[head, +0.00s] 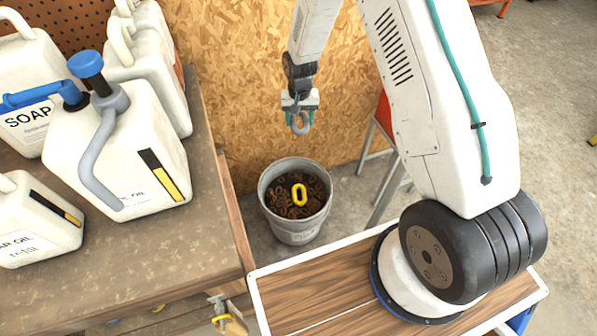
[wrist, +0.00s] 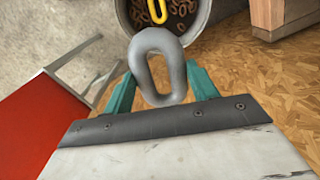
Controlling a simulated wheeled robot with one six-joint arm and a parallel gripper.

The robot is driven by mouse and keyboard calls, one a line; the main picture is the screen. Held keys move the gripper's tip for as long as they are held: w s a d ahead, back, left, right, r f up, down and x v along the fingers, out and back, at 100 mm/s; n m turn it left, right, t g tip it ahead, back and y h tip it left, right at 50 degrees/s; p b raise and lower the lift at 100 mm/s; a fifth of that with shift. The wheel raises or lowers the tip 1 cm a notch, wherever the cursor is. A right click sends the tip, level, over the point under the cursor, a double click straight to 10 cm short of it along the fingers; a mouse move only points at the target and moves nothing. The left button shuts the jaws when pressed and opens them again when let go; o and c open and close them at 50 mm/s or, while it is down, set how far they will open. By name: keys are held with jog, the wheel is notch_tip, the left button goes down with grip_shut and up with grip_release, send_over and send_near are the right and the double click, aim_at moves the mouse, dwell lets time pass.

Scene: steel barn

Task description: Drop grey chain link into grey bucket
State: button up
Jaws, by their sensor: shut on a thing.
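The grey chain link (wrist: 178,52) is an oval ring held between the teal fingertips of my gripper (wrist: 160,88) in the wrist view. In the head view my gripper (head: 300,104) hangs down with the link (head: 300,124) at its tip, shut on it. The grey bucket (head: 294,232) stands on the floor below, and the link is in the air above and apart from it. Inside the bucket lie rusty brown links and a yellow link (head: 299,194) on top. The bucket's rim also shows at the top of the wrist view (wrist: 122,22), partly cut off.
A workbench (head: 213,180) with white soap jugs (head: 120,150) stands left of the bucket. A chipboard wall (head: 240,90) rises behind. A red-topped stand (wrist: 45,125) with grey legs is close on the bucket's other side.

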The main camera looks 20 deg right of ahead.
jog(key=s+f+m, duration=0.2)
jog(key=f, duration=1.3)
jog(key=s+a+f+m, duration=0.1)
jog(key=f+m, duration=0.2)
jog(key=f, duration=1.3)
jog(key=shift+s+a, duration=0.3)
jog(key=shift+s, duration=0.1)
jog(key=o, duration=1.1)
jog(key=shift+o, duration=0.2)
notch_tip(320, 180, up, 8)
jog(key=shift+f, duration=0.15)
